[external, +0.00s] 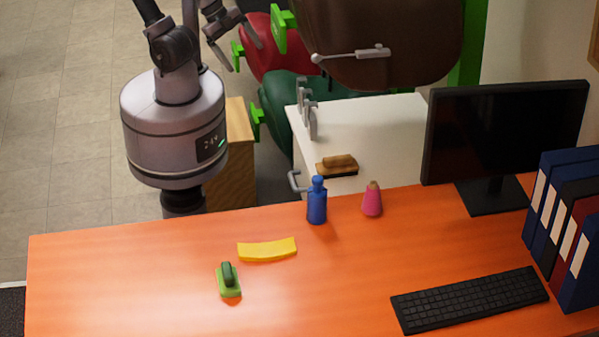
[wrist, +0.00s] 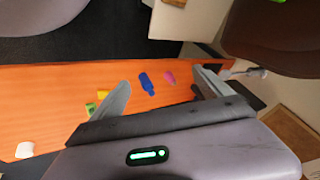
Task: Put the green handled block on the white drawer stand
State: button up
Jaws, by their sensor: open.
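The green handled block (external: 229,288) lies on the orange desk, front left of centre, with its dark green handle on top. In the wrist view the green block (wrist: 90,108) is small, partly beside the left finger. The white drawer stand (external: 385,125) stands behind the desk, left of the monitor; grey metal pieces stand at its left edge and a brown brush-like item is at its front. My gripper (external: 249,57) is at the top, beyond the desk and far from the block. In the wrist view my gripper (wrist: 162,92) is open, with nothing between its fingers.
A curved yellow piece (external: 267,250) lies near the block. A blue bottle (external: 317,205) and a pink cone-like item (external: 372,200) stand at the desk's far edge. A keyboard (external: 470,298), monitor (external: 505,135) and binders (external: 565,220) fill the right. The desk's front middle is clear.

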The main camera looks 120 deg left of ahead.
jog(key=w+d+r+m+h+p, duration=0.1)
jog(key=w+d+r+m, duration=0.35)
jog(key=w, duration=0.45)
jog(key=w+d+m+g+h, duration=0.1)
jog(key=w+d+m+g, duration=0.35)
jog(key=w+d, duration=0.75)
jog(key=m+g+p, duration=0.1)
jog(key=m+p, duration=0.1)
jog(key=m, duration=1.1)
send_over(217, 283)
notch_tip(217, 283, down, 20)
jog(key=shift+m, duration=0.3)
jog(key=f+b, duration=0.1)
jog(key=f, duration=0.3)
jog(key=f+b, duration=0.1)
jog(key=f, duration=0.3)
jog(key=s+f+b, duration=0.1)
jog(key=f+b, duration=0.1)
jog(key=f, duration=0.2)
jog(key=shift+d+f, duration=0.2)
jog(key=shift+f, duration=0.15)
jog(key=f+b, duration=0.1)
jog(key=f, duration=0.1)
jog(key=f+b, duration=0.1)
jog(key=f, duration=0.1)
jog(key=w+f+b, duration=0.1)
jog(key=f, duration=0.1)
jog(key=shift+a, duration=0.2)
jog(key=shift+r, duration=0.15)
